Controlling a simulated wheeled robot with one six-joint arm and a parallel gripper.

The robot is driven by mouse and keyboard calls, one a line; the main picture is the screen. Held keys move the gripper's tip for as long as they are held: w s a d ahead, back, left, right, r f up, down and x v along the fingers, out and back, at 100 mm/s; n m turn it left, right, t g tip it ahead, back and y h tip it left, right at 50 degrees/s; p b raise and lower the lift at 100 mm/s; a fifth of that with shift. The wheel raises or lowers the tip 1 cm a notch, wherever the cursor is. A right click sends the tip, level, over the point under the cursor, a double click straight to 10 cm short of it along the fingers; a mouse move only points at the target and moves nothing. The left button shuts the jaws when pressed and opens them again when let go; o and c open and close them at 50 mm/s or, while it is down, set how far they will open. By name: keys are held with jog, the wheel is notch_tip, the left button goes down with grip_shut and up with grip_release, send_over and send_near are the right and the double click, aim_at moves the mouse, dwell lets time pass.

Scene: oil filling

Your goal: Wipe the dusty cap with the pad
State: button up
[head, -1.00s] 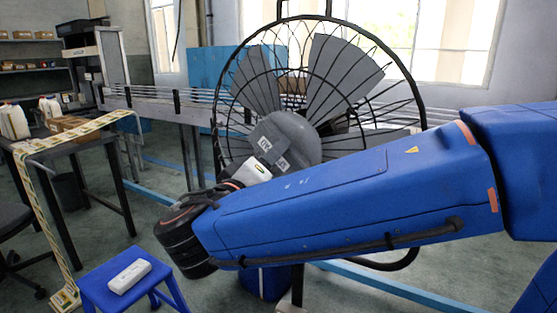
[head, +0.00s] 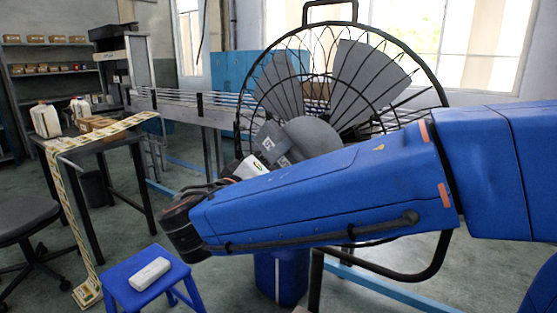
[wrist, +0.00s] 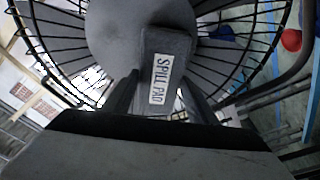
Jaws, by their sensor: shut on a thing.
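A large caged fan stands ahead of me, with a round grey cap (head: 312,137) at its hub; I take this for the dusty cap. The cap also fills the upper middle of the wrist view (wrist: 108,32). My gripper (wrist: 160,92) is shut on the grey pad (wrist: 172,48), which has a white "SPILL PAD" label. In the head view the pad (head: 270,140) shows at the cap's left side, overlapping it. I cannot tell whether pad and cap touch. My arm hides the lower part of the fan, and dust cannot be made out.
A blue stool (head: 124,290) with a white object (head: 150,273) stands at lower left. Behind it are a dark table (head: 110,140) with white jugs and a patterned strip, and a chair (head: 28,222). A blue bin (head: 282,275) stands below my arm.

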jog(key=s+d+r, duration=0.1)
jog(key=s+d, duration=0.6)
jog(key=d, duration=0.2)
jog(key=shift+r, duration=0.4)
dwell(1.4)
jog(key=shift+s, duration=0.2)
jog(key=shift+a+r+v, duration=0.15)
jog(key=shift+v, duration=1.3)
jog(key=shift+a+r+v, duration=0.15)
jog(key=shift+v, duration=1.25)
jog(key=shift+w, duration=0.15)
jog(key=shift+v, duration=1.45)
jog(key=shift+a+r, duration=0.1)
jog(key=shift+a, duration=0.15)
